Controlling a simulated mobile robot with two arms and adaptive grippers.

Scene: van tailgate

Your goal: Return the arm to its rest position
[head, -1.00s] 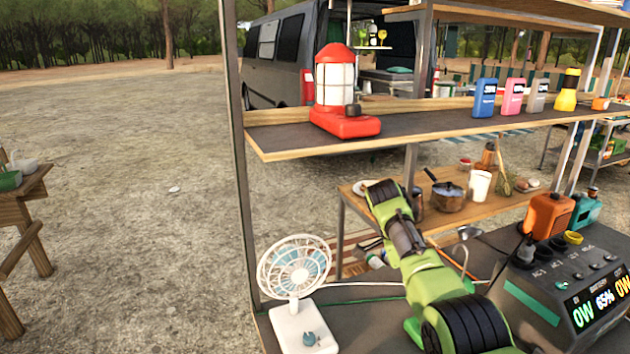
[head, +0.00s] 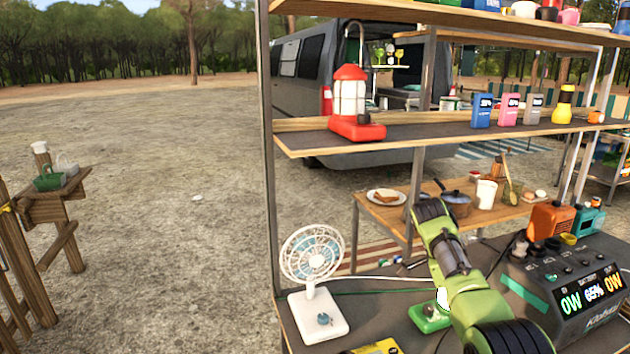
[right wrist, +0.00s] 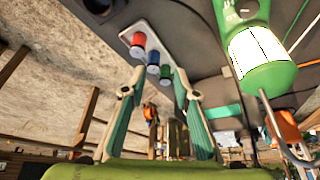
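My right arm (head: 462,265), green with black joints, rises from the bottom right of the head view over the lower shelf. Its gripper is hidden in that view. In the right wrist view my right gripper (right wrist: 157,80) has its two fingers spread, with nothing held between them. A white strip bearing red, blue and green cylinders (right wrist: 150,50) shows beyond the fingertips. A green lantern (right wrist: 258,55) is to the right of the fingers; its green base (head: 430,318) shows partly behind my arm in the head view. My left gripper is not in view.
A white fan (head: 312,258) stands left of my arm on the lower shelf (head: 385,292). A power station (head: 560,285) is at right. The upper shelf (head: 430,134) holds a red lantern (head: 350,105). A metal post (head: 268,150) stands left; open ground lies beyond.

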